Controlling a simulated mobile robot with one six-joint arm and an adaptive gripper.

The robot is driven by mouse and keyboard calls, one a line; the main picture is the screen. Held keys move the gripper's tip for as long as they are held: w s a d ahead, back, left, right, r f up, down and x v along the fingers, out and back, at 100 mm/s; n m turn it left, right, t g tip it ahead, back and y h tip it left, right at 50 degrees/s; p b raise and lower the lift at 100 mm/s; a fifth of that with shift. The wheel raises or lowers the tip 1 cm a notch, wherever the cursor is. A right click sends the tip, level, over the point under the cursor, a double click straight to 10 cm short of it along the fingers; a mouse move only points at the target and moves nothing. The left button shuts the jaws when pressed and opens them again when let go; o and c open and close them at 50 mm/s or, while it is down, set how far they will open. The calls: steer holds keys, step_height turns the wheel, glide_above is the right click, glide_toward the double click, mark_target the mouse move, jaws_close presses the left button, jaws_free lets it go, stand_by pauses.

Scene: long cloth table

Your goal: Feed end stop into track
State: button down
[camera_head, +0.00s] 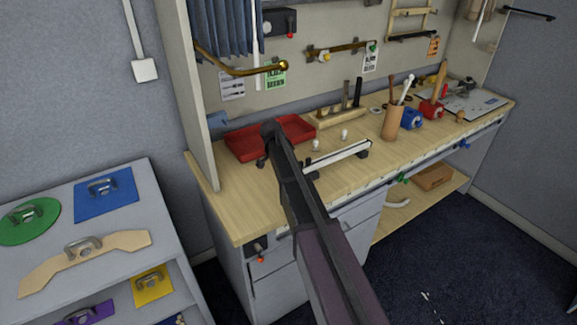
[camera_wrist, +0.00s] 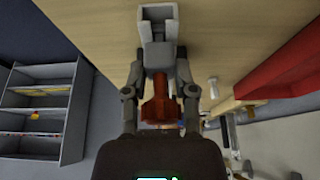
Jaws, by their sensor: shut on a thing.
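In the wrist view my gripper (camera_wrist: 158,62) is shut, with its fingers on both sides of a small grey piece, which I take to be the end stop (camera_wrist: 156,54). A paler U-shaped form shows just beyond it, and a red-brown part shows between the finger links. I cannot tell whether these belong to the held piece. In the head view my gripper (camera_head: 270,140) is over the left part of the bench, in front of the red tray; the held piece is hidden there. The white track (camera_head: 338,158) lies right of my gripper on dark supports near the front edge.
The red tray (camera_head: 243,143) is behind my gripper. Two small white pegs (camera_head: 316,144) stand behind the track. A wooden tool rack (camera_head: 340,118), a brown cup (camera_head: 392,123) and blue and red tools stand farther right. A grey shelf (camera_head: 135,235) is at left.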

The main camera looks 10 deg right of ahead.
steer(key=shift+c, duration=1.7)
jaws_free()
steer(key=shift+s+a, duration=0.55)
steer(key=shift+a, duration=1.2)
steer(key=shift+s+a, duration=0.6)
steer(key=shift+a, duration=1.2)
steer(key=shift+s+a, duration=0.55)
steer(key=shift+a, duration=1.2)
steer(key=shift+s, duration=0.1)
steer(key=s+d+n+y, duration=0.2)
steer(key=s+n, duration=0.5)
steer(key=s, duration=0.6)
steer(key=s+d+f+n+g+y, duration=0.1)
steer(key=s+n, duration=0.6)
steer(key=s, duration=0.7)
steer(key=shift+d+f+y, duration=0.2)
steer(key=shift+d+y, duration=0.5)
steer(key=shift+d, duration=0.4)
